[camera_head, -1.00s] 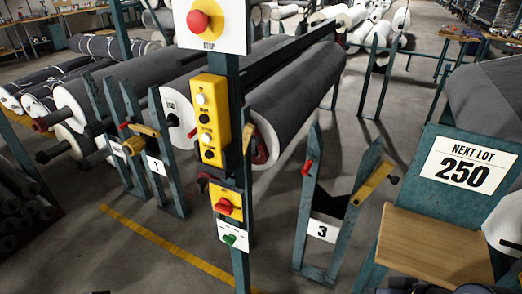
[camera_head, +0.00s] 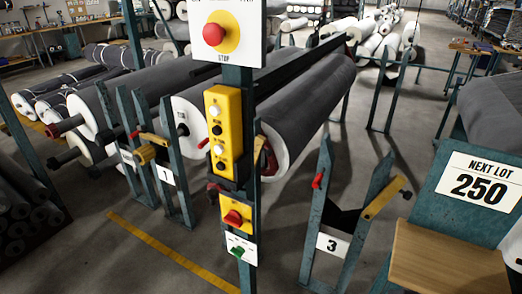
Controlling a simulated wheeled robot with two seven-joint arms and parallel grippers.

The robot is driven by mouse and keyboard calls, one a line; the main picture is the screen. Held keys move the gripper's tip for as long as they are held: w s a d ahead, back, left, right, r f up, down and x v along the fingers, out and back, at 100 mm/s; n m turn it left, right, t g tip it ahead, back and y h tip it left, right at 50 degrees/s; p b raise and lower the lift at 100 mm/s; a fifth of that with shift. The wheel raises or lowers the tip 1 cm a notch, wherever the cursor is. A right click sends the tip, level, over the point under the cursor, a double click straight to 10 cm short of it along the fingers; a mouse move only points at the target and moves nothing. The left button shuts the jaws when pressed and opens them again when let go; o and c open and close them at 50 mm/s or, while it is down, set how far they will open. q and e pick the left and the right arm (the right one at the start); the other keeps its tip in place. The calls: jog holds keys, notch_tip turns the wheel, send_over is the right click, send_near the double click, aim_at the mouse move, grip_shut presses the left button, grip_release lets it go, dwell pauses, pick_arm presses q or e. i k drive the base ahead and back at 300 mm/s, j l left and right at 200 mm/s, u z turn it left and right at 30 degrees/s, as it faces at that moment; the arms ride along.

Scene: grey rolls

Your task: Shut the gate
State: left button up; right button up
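Neither of my grippers is in view. Stand 3 (camera_head: 308,262) is a teal V-topped frame right of the post, with a number 3 plate (camera_head: 332,245). Its yellow bar (camera_head: 383,199) is at the right upright and slants up to the right, away from the left upright. A red handle (camera_head: 317,180) is on the left upright. The cradle between the uprights holds no roll. Stand 1 (camera_head: 178,190), on the left, has a number 1 plate (camera_head: 165,175) and a yellow bar (camera_head: 150,138) near its top. I cannot tell which part is the gate.
A teal post (camera_head: 246,110) stands in front with a red stop button (camera_head: 214,34), a yellow button box (camera_head: 223,130) and a red switch (camera_head: 233,217). Grey rolls (camera_head: 310,105) lie behind. A wooden shelf (camera_head: 445,258) stands at right under the 250 sign (camera_head: 480,187).

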aim_at(259, 142)
jog(key=i+u, duration=0.25)
jog(key=i, duration=0.25)
jog(key=i+u, duration=0.25)
jog(key=i, duration=0.2)
